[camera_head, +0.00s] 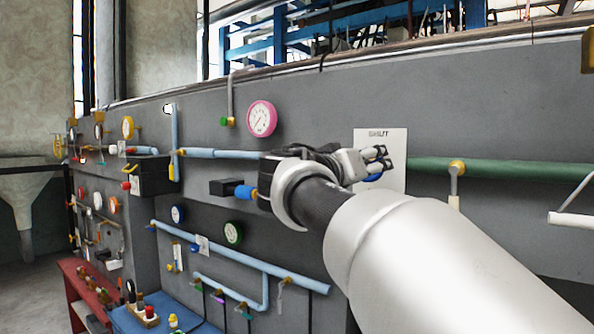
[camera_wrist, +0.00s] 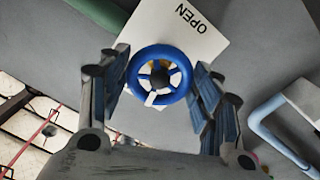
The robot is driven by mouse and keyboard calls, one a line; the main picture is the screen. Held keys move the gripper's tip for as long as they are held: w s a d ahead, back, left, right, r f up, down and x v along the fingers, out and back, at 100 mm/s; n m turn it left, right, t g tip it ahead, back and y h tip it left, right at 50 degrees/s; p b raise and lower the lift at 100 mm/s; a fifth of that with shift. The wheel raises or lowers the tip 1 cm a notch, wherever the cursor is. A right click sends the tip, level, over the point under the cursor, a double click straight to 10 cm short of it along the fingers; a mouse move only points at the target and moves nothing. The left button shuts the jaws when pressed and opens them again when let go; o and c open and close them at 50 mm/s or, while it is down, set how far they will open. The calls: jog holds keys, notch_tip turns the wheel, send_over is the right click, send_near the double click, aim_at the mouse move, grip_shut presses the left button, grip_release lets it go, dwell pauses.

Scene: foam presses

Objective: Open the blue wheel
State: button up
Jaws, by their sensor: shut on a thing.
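The blue wheel (camera_wrist: 160,77) is in the middle of the wrist view, with a dark hub, blue spokes and a white mark on its lower spoke. My gripper (camera_head: 377,162) has one finger on each side of the wheel's rim and is shut on it. In the head view only a small blue piece of the wheel (camera_head: 373,177) shows below the fingers. A white plate (camera_wrist: 197,38) behind the wheel reads OPEN in the wrist view. In the head view the same plate (camera_head: 395,138) shows the word SHUT at its top.
A green pipe (camera_head: 510,169) runs right from the plate along the grey wall. A white-handled lever (camera_head: 570,219) sticks out at the right. Light blue pipes (camera_head: 225,154), gauges and valves cover the wall to the left. My arm hides the wall's lower right.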

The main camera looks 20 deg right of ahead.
jog(key=n, duration=1.1)
dwell(0.5)
jog(key=o, duration=1.1)
jog(key=shift+c, duration=0.2)
jog(key=shift+a, duration=0.1)
jog(key=v, duration=1.2)
